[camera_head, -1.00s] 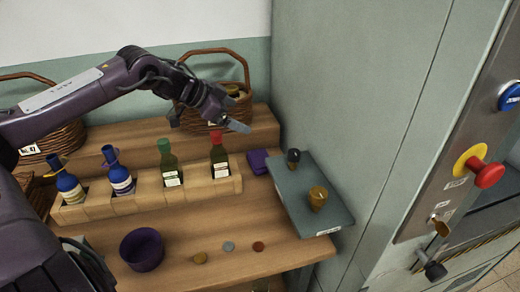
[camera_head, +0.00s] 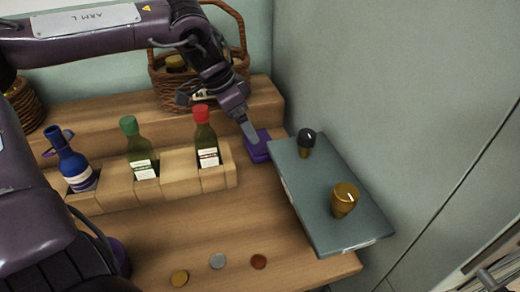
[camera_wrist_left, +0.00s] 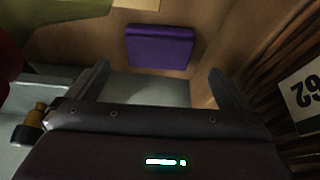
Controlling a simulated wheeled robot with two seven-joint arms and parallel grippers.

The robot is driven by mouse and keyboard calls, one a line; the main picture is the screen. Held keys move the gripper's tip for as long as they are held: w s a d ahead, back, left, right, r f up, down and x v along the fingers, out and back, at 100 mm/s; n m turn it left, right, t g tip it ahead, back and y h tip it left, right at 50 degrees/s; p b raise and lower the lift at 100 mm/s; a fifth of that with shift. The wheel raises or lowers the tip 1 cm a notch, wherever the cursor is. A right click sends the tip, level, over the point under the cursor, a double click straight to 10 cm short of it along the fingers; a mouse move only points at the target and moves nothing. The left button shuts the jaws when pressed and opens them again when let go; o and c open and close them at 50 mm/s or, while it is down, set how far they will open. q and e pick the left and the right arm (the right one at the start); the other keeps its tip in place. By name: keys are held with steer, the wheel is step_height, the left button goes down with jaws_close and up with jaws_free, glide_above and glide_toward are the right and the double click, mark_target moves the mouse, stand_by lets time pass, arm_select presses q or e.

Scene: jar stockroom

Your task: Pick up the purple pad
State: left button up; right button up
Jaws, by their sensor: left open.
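The purple pad (camera_head: 258,148) lies on the wooden bench between the bottle rack and the grey-green board. It also shows in the left wrist view (camera_wrist_left: 160,47), ahead of the fingers and near the middle. My left gripper (camera_head: 251,136) is at the pad in the head view, pointing down, and its finger covers part of the pad. In the left wrist view the left gripper (camera_wrist_left: 160,82) has its fingers apart, with nothing between them. I cannot tell how high the fingertips are above the pad. My right gripper is not in view.
The grey-green board (camera_head: 300,190) with a dark-topped stopper (camera_head: 306,141) and an amber one (camera_head: 344,199) stands close right of the pad. The bottle rack (camera_head: 180,170) with a red-capped bottle (camera_head: 206,140) is close left. A wicker basket (camera_head: 165,90) stands behind. Coins (camera_head: 217,261) lie in front.

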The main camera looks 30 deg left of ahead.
arm_select(q)
steer(key=shift+w+f, duration=0.1)
steer(key=shift+f, duration=0.4)
steer(key=shift+x, duration=0.85)
steer(key=shift+w+d+x, duration=0.15)
steer(key=shift+x, duration=1.15)
steer(key=shift+w+d+x, duration=0.1)
steer(key=shift+w+x, duration=0.05)
steer(key=shift+x, duration=1.2)
steer(key=shift+r, duration=0.25)
steer(key=c, duration=0.7)
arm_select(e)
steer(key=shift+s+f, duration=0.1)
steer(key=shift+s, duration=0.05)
arm_select(q)
steer(key=shift+r, duration=0.1)
step_height(320, 180, up, 20)
steer(key=shift+p, duration=0.45)
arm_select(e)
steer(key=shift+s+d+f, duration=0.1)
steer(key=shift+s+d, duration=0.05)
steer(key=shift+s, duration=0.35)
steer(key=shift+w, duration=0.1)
